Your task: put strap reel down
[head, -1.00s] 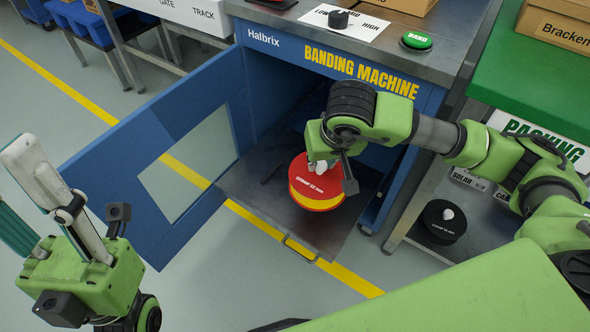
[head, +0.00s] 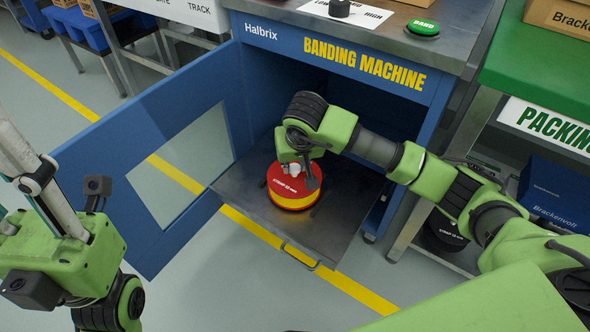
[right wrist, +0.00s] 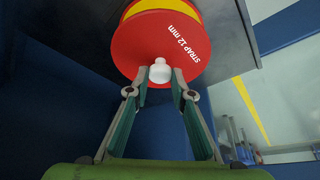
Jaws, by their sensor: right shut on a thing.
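The strap reel (head: 288,199), red with a yellow band, is at the pulled-out dark shelf (head: 335,230) of the blue banding machine (head: 335,60). My right gripper (head: 300,165) is above it, shut on its white knob; the right wrist view shows both fingers at the knob (right wrist: 160,71). The reel looks level and low over the shelf; I cannot tell whether its underside touches. My left gripper (head: 18,170) is at the left edge, its fingers apart and partly cut off, far from the reel.
The machine's blue door (head: 150,170) stands open on the left. A packing bench (head: 550,60) with a green top stands at right, with a blue box (head: 560,190) and a dark reel (head: 440,232) below, partly behind my right arm. Bare shelf lies around the red reel.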

